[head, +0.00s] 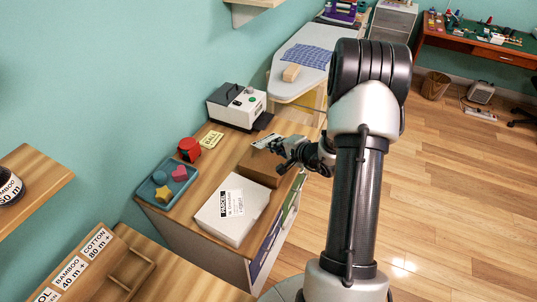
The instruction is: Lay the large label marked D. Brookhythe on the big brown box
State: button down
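The brown box (258,168) sits on the wooden worktop, behind the white parcel box. My gripper (280,149) reaches in from the right over the far right part of the brown box. A pale label with dark marks (266,141) shows right at the fingertips, by the box's far edge. Its writing is too small to read. I cannot tell whether the fingers are shut on it or whether it touches the box. The gripper hides part of the box top.
A white box (229,222) with a printed label stands in front. A blue tray (152,196) of coloured shapes, a red object (188,150), a yellow tag (211,140) and a label machine (236,106) stand left and behind. An ironing board (293,84) is farther back.

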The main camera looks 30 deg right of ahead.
jog(key=shift+f+b, duration=1.6)
jog(key=shift+b, duration=0.05)
jog(key=c, duration=2.4)
grip_release()
jog(key=c, duration=2)
grip_release()
jog(key=shift+o, duration=0.2)
jog(key=v, duration=0.8)
notch_tip(320, 180, up, 7)
jog(key=s+p, duration=0.2)
jog(key=p, duration=0.1)
jog(key=shift+s+r, duration=0.2)
jog(key=shift+s, duration=0.15)
